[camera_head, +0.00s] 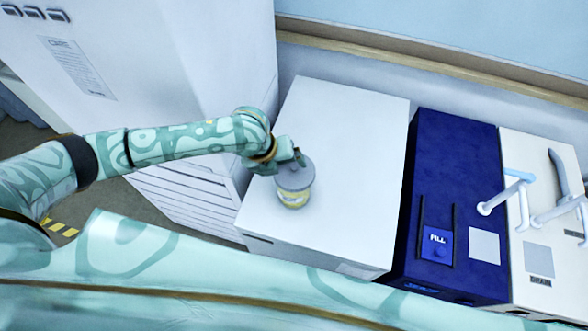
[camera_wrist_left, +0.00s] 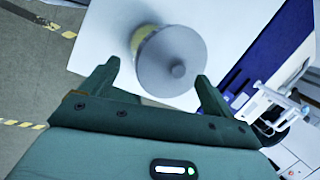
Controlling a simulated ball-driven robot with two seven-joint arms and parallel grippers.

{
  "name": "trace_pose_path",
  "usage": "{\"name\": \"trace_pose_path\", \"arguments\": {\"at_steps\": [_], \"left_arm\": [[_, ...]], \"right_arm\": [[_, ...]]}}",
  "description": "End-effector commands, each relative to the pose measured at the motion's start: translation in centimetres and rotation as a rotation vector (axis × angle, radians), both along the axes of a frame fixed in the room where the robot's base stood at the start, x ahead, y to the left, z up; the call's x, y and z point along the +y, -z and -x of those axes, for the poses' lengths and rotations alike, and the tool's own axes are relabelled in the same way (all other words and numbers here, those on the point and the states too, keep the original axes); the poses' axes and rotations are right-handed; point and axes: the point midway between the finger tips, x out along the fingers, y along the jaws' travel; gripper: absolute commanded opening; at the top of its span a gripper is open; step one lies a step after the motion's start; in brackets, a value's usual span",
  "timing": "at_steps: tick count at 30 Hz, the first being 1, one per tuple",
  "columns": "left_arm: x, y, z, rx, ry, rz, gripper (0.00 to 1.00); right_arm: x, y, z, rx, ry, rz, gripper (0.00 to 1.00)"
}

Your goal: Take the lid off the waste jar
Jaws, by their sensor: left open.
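The waste jar (camera_head: 293,199) stands upright on a white cabinet top, with a yellowish label band and a round grey lid (camera_head: 298,177) on it. My left gripper (camera_head: 297,155) is open at the far side of the lid in the head view. My right gripper is out of view.
The white cabinet top (camera_head: 345,130) is bare around the jar. To its right stand a dark blue unit (camera_head: 455,150) marked FILL and a white unit (camera_head: 540,160) with pale pipes. A tall white cabinet (camera_head: 150,60) stands at the left, and a wall rail runs behind.

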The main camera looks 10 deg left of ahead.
Motion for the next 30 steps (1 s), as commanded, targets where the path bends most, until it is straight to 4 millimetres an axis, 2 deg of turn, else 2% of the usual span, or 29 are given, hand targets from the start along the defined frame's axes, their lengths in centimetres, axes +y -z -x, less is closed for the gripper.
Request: {"name": "trace_pose_path", "arguments": {"at_steps": [1,4,11,12,17,30], "left_arm": [[-0.2,0.9,-0.2,0.001,-0.001,0.001,0.88],[-0.5,1.9,-0.4,0.000,0.000,0.001,0.88],[-0.5,2.1,-0.5,-0.002,0.002,0.000,0.88],[-0.5,2.1,-0.5,-0.001,0.001,0.000,0.85],[-0.5,2.1,-0.5,-0.001,0.001,-0.001,0.42],[-0.5,1.8,-0.5,-0.001,0.001,-0.001,0.41]], "right_arm": [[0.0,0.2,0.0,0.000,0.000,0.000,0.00],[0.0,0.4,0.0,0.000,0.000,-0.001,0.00],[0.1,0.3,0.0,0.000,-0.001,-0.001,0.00],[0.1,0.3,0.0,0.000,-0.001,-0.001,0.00],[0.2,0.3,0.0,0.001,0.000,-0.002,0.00],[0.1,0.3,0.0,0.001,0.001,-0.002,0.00]]}}
